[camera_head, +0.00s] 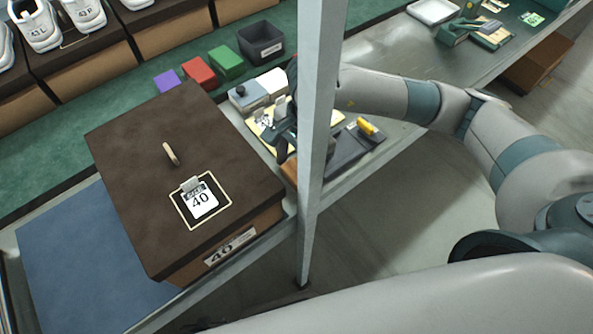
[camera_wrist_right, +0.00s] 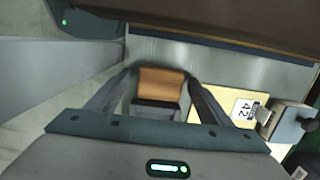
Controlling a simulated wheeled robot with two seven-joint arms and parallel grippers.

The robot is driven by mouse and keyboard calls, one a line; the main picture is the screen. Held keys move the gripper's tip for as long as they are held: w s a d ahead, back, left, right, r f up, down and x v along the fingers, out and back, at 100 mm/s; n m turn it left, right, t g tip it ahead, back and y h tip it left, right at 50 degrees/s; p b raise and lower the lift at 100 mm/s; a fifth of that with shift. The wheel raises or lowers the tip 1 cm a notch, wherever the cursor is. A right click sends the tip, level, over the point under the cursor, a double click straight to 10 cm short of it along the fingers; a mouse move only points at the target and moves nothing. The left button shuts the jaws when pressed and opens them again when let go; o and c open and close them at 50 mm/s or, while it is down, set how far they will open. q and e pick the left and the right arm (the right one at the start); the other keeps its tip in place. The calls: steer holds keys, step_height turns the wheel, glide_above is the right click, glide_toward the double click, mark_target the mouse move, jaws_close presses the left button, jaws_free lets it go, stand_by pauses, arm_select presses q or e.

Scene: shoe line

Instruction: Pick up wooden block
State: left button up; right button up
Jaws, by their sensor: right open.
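The wooden block (camera_wrist_right: 162,82) is orange-brown. In the right wrist view it lies between the two fingers of my right gripper (camera_wrist_right: 160,76), with a visible gap on each side. In the head view part of the wooden block (camera_head: 290,171) shows at the counter's edge, left of the grey post. My right gripper (camera_head: 284,143) is open and reaches down over the counter there; the post hides part of it. Whether the fingers touch the block cannot be told. My left gripper is not in view.
A grey post (camera_head: 318,120) stands in front of the right arm. A large brown box (camera_head: 130,150) marked 40 stands left of the gripper. A dark tray (camera_head: 345,150) with a yellow item lies right of the post. Coloured blocks (camera_head: 226,62) and a dark bin (camera_head: 262,43) sit behind.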

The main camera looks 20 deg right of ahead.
steer(key=shift+f, duration=0.3)
steer(key=c, duration=1.1)
steer(key=shift+c, duration=0.2)
steer(key=shift+r, duration=0.1)
